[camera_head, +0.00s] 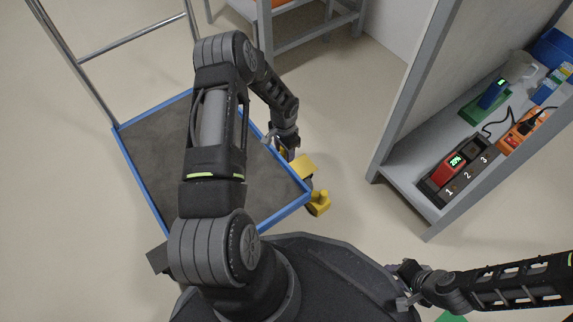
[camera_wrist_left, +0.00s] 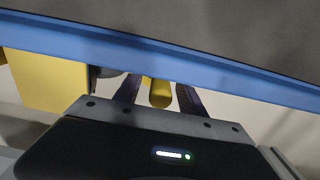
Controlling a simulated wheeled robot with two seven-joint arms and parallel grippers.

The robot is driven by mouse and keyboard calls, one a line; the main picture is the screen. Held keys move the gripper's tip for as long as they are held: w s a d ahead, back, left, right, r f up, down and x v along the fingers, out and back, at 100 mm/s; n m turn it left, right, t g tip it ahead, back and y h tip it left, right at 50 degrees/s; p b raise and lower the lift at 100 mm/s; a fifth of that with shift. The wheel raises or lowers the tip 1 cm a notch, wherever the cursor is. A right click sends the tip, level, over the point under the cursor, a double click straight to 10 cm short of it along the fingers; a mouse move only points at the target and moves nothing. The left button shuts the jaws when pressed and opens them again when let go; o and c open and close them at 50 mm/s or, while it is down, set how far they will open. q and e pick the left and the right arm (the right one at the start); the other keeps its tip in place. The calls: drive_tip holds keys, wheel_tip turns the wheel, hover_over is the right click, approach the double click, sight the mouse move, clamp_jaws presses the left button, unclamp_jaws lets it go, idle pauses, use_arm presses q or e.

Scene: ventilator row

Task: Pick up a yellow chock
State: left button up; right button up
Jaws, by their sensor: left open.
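A yellow chock (camera_head: 318,203) with an upright knob sits on the floor by the near right corner of the blue-rimmed cart. Another yellow block (camera_head: 303,165) shows beside the cart's right edge, close to my left gripper (camera_head: 285,153). In the left wrist view, my left gripper (camera_wrist_left: 158,94) is open. A yellow rounded handle (camera_wrist_left: 159,92) shows between its fingers, and I cannot tell whether they touch it. A larger yellow block (camera_wrist_left: 48,82) is at the left there. My right gripper (camera_head: 402,287) is at the lower right, its jaws unclear.
The cart's blue rim (camera_head: 155,215) crosses just above the fingers in the wrist view (camera_wrist_left: 150,52). A grey shelf unit (camera_head: 432,222) with chargers and devices stands at the right. A grey frame stands at the back. Floor between cart and shelf is clear.

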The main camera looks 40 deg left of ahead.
use_arm(q)
drive_tip(key=shift+c, duration=0.2)
clamp_jaws()
idle(1.1)
